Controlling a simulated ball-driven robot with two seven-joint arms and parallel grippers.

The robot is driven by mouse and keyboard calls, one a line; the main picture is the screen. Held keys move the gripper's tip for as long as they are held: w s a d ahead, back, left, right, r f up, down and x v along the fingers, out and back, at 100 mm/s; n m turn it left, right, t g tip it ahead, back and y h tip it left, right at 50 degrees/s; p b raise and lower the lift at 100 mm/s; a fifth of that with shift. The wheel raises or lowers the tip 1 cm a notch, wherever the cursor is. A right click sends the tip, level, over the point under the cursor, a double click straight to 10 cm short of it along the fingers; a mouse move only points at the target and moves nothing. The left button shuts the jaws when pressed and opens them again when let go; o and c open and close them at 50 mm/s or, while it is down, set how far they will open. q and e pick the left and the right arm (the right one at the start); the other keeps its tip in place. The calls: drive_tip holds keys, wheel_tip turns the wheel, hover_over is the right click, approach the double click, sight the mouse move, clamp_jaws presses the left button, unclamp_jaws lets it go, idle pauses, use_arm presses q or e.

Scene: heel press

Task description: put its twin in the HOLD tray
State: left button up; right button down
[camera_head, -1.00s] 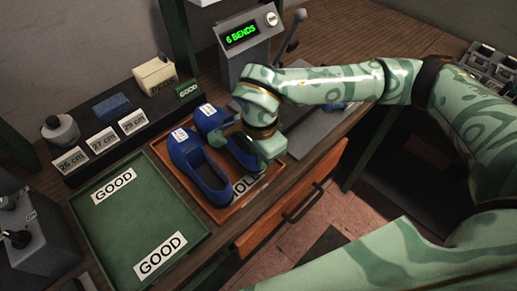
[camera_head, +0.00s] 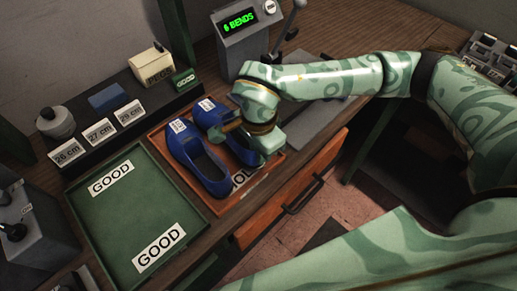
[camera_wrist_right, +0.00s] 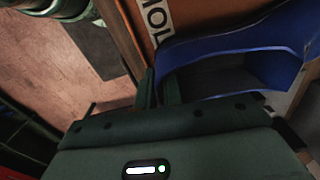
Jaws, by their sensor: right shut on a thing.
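Two blue shoes are side by side at the orange HOLD tray (camera_head: 228,206). The left shoe (camera_head: 184,152) lies in the tray with its white tag facing up. The right shoe (camera_head: 209,114) is beside it, partly hidden by my right gripper (camera_head: 230,129), which is shut on it. In the right wrist view the fingers (camera_wrist_right: 160,88) meet the edge of the blue shoe (camera_wrist_right: 225,45), over the tray's orange floor (camera_wrist_right: 122,25). I cannot tell whether this shoe touches the tray floor. My left gripper is out of view.
The green GOOD tray (camera_head: 120,215) is empty to the left. Behind are a black rack with size labels (camera_head: 99,132), a cream box (camera_head: 151,68) and a grey machine (camera_head: 245,35) reading "6 BENDS". An orange drawer front (camera_head: 300,190) is at the table's front edge.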

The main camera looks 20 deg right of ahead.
drive_tip(key=shift+f, duration=0.2)
drive_tip(key=c, duration=1.5)
unclamp_jaws()
drive_tip(key=shift+o, duration=0.2)
